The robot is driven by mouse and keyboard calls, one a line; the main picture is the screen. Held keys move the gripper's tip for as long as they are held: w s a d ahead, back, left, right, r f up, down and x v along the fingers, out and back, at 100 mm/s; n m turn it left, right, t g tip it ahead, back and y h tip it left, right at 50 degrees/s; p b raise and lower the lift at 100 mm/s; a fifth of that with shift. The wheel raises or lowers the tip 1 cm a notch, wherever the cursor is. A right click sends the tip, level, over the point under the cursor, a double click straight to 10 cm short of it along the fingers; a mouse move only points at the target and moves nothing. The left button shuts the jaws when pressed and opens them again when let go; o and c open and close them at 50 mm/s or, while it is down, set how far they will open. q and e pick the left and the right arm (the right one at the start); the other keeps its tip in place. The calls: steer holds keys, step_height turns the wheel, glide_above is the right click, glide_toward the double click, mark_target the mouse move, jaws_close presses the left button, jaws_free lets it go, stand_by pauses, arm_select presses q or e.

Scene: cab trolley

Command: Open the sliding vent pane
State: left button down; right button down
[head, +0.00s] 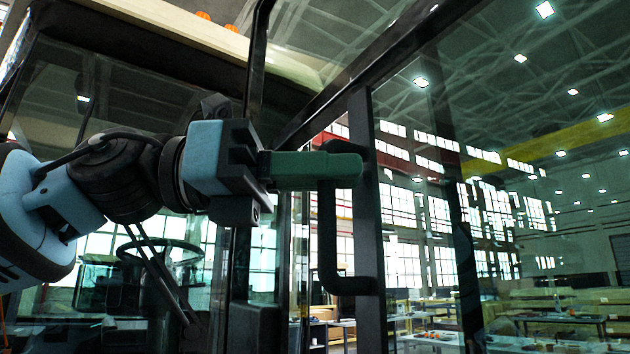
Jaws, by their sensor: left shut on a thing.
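The sliding vent pane is glass with a dark upright frame bar (366,215). A black bow-shaped handle (328,240) is fixed to that bar. My left gripper (345,168) comes in from the left, and its green fingers lie across the upper part of the handle. It is shut on the handle, whose top end is partly hidden by the fingers. Clear glass (415,200) lies to the right of the bar. To the left of the handle a gap or glass shows the hall behind; I cannot tell which. My right gripper is not in view.
The cab's dark top rail (370,65) slopes up to the right above the pane. A dark cab post (254,60) stands behind my gripper. A steering wheel (160,252) shows inside the cab at lower left. Work tables (560,318) stand far off at lower right.

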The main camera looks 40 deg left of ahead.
arm_select(q)
steer(key=shift+s+d, duration=0.1)
steer(key=shift+d, duration=0.1)
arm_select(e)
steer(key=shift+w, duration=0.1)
arm_select(q)
steer(key=c, duration=1.5)
jaws_free()
steer(key=shift+a, duration=0.1)
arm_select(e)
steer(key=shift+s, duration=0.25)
arm_select(q)
steer(key=shift+s+a, duration=0.1)
steer(key=shift+a, duration=0.1)
steer(key=v, duration=0.7)
steer(key=shift+b, duration=0.35)
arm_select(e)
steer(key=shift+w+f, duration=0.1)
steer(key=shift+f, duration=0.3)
